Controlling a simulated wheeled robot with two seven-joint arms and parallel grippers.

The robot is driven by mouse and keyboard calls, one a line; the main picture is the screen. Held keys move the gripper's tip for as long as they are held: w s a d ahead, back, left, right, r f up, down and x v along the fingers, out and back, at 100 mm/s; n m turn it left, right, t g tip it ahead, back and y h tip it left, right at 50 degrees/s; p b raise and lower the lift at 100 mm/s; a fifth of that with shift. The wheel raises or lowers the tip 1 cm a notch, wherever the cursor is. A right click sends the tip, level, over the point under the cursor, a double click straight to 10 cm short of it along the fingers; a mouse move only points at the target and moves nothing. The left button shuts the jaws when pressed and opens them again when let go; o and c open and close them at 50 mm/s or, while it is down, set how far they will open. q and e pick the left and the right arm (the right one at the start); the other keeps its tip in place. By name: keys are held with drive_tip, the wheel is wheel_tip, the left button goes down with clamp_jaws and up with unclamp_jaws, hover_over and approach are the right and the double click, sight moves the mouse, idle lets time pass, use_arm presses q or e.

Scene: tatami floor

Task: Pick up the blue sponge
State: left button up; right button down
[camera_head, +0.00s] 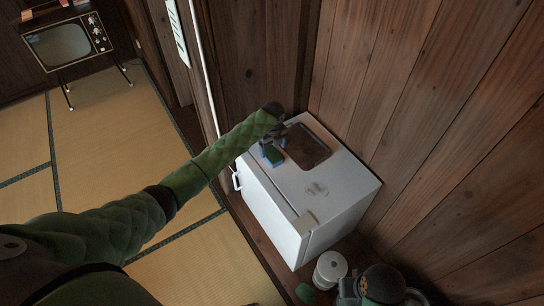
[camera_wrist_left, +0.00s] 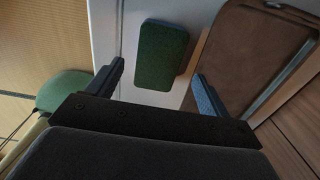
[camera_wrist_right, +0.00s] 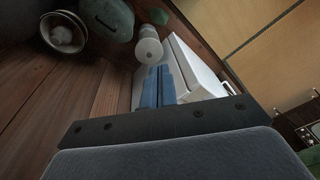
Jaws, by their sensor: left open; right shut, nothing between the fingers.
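A small sponge (camera_head: 273,155) lies on top of the white fridge, beside the brown tray. Its upper face looks green rather than blue; it also shows in the left wrist view (camera_wrist_left: 162,55). My left gripper (camera_head: 270,138) is over the fridge top at the sponge. In the left wrist view its fingers (camera_wrist_left: 157,70) are open, one on either side of the sponge's near end in the picture, with gaps showing. My right gripper (camera_wrist_right: 159,70) is shut and empty, its fingers together in front of the fridge and a white roll.
The white fridge (camera_head: 325,200) stands against wooden walls. The brown tray (camera_head: 306,146) takes up the back of its top. A white roll (camera_head: 330,268) stands on the floor by the fridge. A television (camera_head: 62,45) is at the far left. Open tatami (camera_head: 115,140) lies left of the fridge.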

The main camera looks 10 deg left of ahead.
sight(272, 154)
use_arm(q)
drive_tip(key=shift+a+f+p, duration=0.15)
drive_tip(key=shift+f+p, duration=0.4)
drive_tip(key=shift+f, duration=1.8)
drive_tip(key=c, duration=1.1)
use_arm(e)
drive_tip(key=f, duration=0.2)
drive_tip(key=w+f, duration=0.1)
drive_tip(key=f, duration=0.2)
drive_tip(key=shift+w, duration=0.2)
use_arm(q)
drive_tip(key=shift+r, duration=0.1)
